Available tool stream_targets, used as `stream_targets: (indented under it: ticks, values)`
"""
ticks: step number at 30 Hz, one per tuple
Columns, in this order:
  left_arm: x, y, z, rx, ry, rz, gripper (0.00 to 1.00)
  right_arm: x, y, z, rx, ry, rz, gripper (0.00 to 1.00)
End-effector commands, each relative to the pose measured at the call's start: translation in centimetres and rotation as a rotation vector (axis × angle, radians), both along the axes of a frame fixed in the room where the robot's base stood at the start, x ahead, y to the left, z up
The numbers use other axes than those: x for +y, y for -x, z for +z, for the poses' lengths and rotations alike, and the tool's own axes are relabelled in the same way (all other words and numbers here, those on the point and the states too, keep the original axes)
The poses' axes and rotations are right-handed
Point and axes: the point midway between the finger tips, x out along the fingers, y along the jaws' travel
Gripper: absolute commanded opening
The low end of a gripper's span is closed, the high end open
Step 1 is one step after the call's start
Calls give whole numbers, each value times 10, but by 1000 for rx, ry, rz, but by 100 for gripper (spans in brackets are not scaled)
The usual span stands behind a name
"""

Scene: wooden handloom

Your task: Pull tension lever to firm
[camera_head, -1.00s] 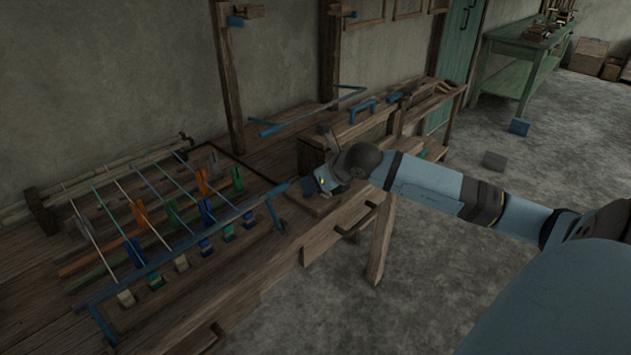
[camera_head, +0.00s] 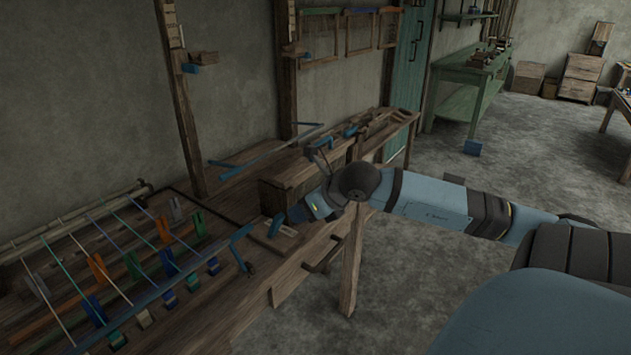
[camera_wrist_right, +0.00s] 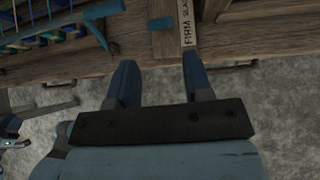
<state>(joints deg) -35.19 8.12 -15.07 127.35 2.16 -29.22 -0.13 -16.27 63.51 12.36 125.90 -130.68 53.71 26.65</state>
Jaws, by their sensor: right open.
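The wrist view shows a strip lettered FIRM and SLACK (camera_wrist_right: 188,25) on the bench's front part. Beside it, a small blue piece that looks like the tension lever's handle (camera_wrist_right: 160,23) lies over a wooden block. My right gripper (camera_wrist_right: 161,76) is open and empty. Its fingers point toward the block, with the blue piece beyond the fingertips and apart from them. In the head view my right gripper (camera_head: 293,214) is low over the bench's front edge, beside the loom. There the lever is small and hard to tell from the fingers. My left gripper is not seen.
The loom's coloured threads and clips (camera_head: 130,262) fill the bench at the left, with a blue bracket (camera_head: 238,245) at their right end. A wooden box (camera_head: 285,182) stands behind my right gripper. The stone floor (camera_head: 410,270) in front is clear.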

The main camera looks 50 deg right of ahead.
Motion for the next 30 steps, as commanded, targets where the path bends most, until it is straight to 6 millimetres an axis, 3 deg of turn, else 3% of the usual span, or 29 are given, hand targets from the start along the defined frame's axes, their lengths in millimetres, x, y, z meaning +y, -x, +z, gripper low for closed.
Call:
stream_targets:
  ticks: [9,30]
  values:
    - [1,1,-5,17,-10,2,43,-4,26,23,1,1,-1,46]
    - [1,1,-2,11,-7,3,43,-4,28,23,1,-7,2,46]
